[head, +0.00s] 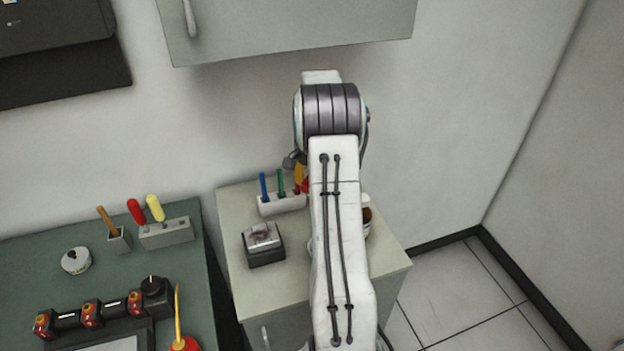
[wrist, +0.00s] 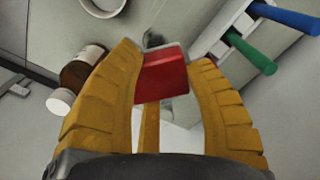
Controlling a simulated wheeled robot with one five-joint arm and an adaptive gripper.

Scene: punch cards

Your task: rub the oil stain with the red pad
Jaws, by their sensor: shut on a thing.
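My gripper (wrist: 165,60) has its yellow fingers shut on the red pad (wrist: 160,78), which shows between the fingertips in the wrist view. In the head view my arm hides most of the gripper; a little yellow and red shows beside the holder with the blue and green handles. I cannot tell whether the pad still touches that holder. A dark box (head: 266,256) on the pale cabinet has a light top with a brown smudge (head: 262,236), which may be the oil stain. The gripper is behind and to the right of this box.
The holder (head: 282,205) with blue and green handles stands at the back of the cabinet (head: 245,300). A brown jar (wrist: 85,66) with a white lid and a round white dish (wrist: 88,8) are near. A green bench (head: 30,270) with tools stands left.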

